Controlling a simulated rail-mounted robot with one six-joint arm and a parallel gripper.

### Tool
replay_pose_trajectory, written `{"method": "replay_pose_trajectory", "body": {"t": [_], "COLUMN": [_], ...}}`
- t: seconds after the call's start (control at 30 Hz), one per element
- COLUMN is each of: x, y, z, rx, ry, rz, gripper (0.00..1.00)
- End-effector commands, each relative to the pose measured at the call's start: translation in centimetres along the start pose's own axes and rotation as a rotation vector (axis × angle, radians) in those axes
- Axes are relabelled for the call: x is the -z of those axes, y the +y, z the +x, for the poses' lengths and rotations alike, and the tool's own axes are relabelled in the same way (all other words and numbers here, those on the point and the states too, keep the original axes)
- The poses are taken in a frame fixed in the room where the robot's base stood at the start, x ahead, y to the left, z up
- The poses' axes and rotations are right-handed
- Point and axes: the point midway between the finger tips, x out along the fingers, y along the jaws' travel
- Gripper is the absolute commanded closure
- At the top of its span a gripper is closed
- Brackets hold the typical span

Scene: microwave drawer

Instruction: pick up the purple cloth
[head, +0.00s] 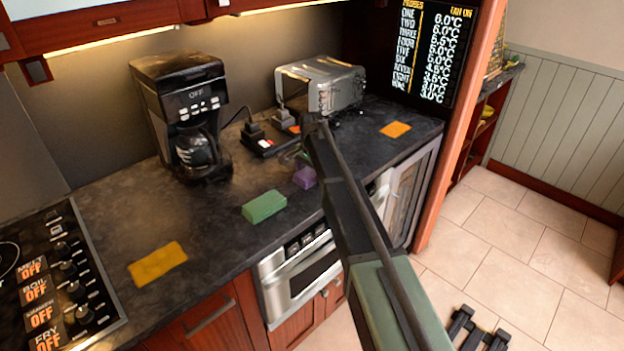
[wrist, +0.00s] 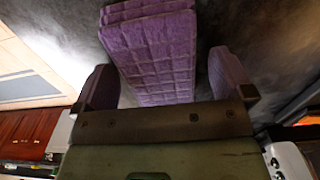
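The purple cloth (head: 305,178) is a small folded block on the dark counter, just left of my arm in the head view. In the wrist view the purple cloth (wrist: 150,52) fills the upper middle, with a quilted grid texture. My gripper (wrist: 164,78) has its two fingers spread, one on each side of the cloth. A gap shows between the cloth and the right finger. On the left the cloth and the finger look very close, and I cannot tell if they touch. In the head view my gripper is mostly hidden by my arm.
A green folded cloth (head: 264,206) lies left of the purple one. A yellow cloth (head: 157,263) and an orange cloth (head: 395,129) lie flat on the counter. A coffee maker (head: 188,115), a power strip (head: 268,141) and a toaster (head: 320,85) stand behind. A stovetop (head: 55,275) is at left.

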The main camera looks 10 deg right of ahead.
Motion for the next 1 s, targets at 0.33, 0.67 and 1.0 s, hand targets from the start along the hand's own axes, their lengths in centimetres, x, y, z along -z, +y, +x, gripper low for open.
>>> {"method": "replay_pose_trajectory", "body": {"t": [0.33,0.67,1.0], "x": [0.0,0.0,0.0], "y": [0.0,0.0,0.0], "z": [-0.1,-0.5,-6.7], "rx": [0.000,0.000,0.000], "ry": [0.000,0.000,0.000], "rz": [0.000,0.000,0.000], "gripper": [0.54,0.54,0.54]}}
